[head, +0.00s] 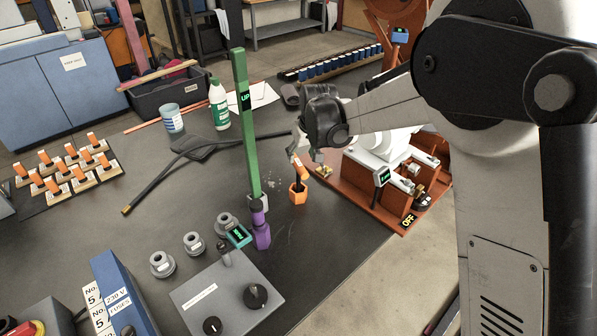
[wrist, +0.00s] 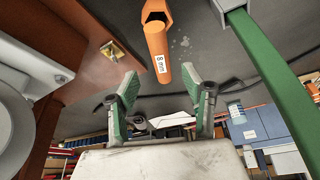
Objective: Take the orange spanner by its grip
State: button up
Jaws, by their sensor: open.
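The orange spanner (head: 300,172) stands upright on the dark bench top, its wider hexagonal end (head: 298,196) at the bottom. In the wrist view the spanner (wrist: 158,40) shows an "8 mm" label, and its grip end comes near the gap between my fingertips. My gripper (head: 307,157) is open and empty, at the upper end of the spanner in the head view. In the wrist view its two green-padded fingers (wrist: 160,84) are spread apart on either side of the grip end. I cannot tell whether either finger touches it.
A tall green bar (head: 243,120) labelled "UP" and a purple piece (head: 261,232) stand left of the spanner. A white machine on a red-brown base (head: 375,200) is close on the right. Black bent rods (head: 200,150) lie behind left.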

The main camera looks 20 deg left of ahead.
aim_at(298, 162)
jog(key=shift+b+x, duration=0.4)
jog(key=shift+x, duration=2.9)
jog(key=shift+w+a+r, duration=0.1)
jog(key=shift+a, duration=0.05)
grip_shut()
